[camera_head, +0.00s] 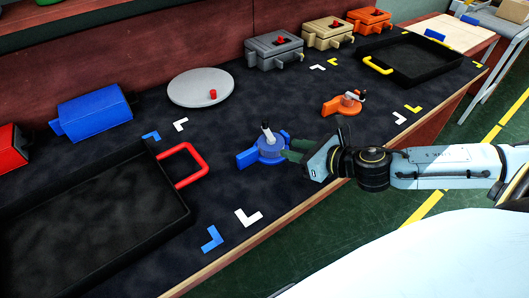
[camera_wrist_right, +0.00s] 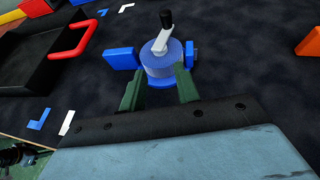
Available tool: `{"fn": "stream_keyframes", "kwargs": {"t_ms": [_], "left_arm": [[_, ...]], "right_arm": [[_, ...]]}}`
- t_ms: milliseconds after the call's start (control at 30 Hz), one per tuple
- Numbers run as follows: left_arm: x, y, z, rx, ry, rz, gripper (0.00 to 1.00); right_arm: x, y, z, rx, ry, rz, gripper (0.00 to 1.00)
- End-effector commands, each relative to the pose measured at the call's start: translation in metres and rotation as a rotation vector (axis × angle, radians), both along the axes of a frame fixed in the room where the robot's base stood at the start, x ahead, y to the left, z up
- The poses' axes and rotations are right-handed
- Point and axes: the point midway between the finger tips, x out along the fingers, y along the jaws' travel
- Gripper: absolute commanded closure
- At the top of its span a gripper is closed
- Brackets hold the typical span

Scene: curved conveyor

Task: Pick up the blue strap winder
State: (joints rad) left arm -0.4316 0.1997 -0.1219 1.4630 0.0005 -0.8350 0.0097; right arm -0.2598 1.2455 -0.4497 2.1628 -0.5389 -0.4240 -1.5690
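The blue strap winder (camera_head: 270,147) lies on the dark mat in the middle of the table, with a blue bar-shaped part at its left and a crank with a black knob on top. It also shows in the right wrist view (camera_wrist_right: 162,62). My right gripper (camera_head: 288,150) reaches in from the right, close beside the winder. In the right wrist view its two green fingers (camera_wrist_right: 158,88) are apart, at the near edge of the winder's drum. I cannot tell whether they touch it. My left gripper is not in view.
A black tray with a red handle (camera_head: 185,166) lies at the left, another with a yellow handle (camera_head: 378,66) at the back right. An orange winder (camera_head: 343,104) lies right of the blue one. A grey disc (camera_head: 201,88) and a blue box (camera_head: 93,110) stand behind.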

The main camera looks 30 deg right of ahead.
Motion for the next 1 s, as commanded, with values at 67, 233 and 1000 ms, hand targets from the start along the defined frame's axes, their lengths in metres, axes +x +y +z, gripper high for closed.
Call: {"fn": "stream_keyframes", "kwargs": {"t_ms": [67, 233, 1000], "left_arm": [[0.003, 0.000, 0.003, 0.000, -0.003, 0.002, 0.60], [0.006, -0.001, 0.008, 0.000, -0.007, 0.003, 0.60], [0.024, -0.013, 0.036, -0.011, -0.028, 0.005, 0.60]], "right_arm": [[0.008, 0.003, -0.002, 0.003, -0.004, 0.001, 0.68], [0.022, 0.006, -0.008, 0.002, -0.004, -0.001, 0.68], [0.075, 0.022, -0.028, 0.001, -0.002, 0.002, 0.68]]}}
